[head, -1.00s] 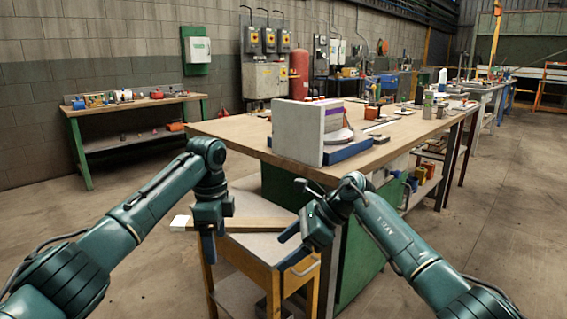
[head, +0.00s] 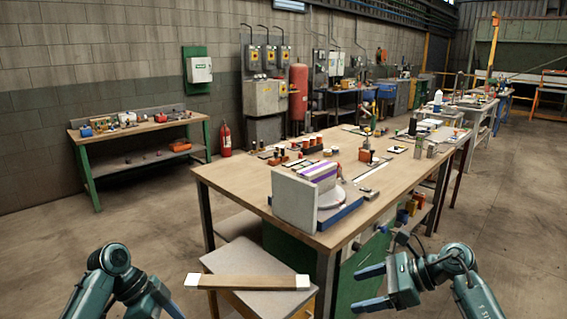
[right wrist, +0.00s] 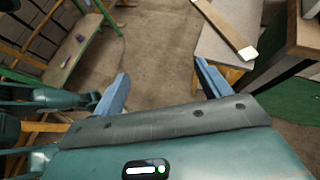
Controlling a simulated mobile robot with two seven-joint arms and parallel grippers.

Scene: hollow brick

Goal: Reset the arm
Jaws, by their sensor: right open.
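My right gripper (head: 370,288) is at the lower right of the head view, with its two blue fingers apart and pointing left. It holds nothing, and in the right wrist view the gap between its fingers (right wrist: 161,72) is empty over bare floor. My left arm (head: 118,275) is at the lower left of the head view, bent down. Its gripper is cut off by the bottom edge, so its jaws cannot be made out. A wooden strip with white ends (head: 250,283) lies on a small grey-topped cart (head: 262,263) between the arms.
A large wooden workbench (head: 236,181) stands ahead, with a grey hollow block (head: 295,203) at its near edge. A side bench (head: 148,127) and a red extinguisher (head: 225,140) stand by the left wall. The floor at left (head: 60,235) is clear.

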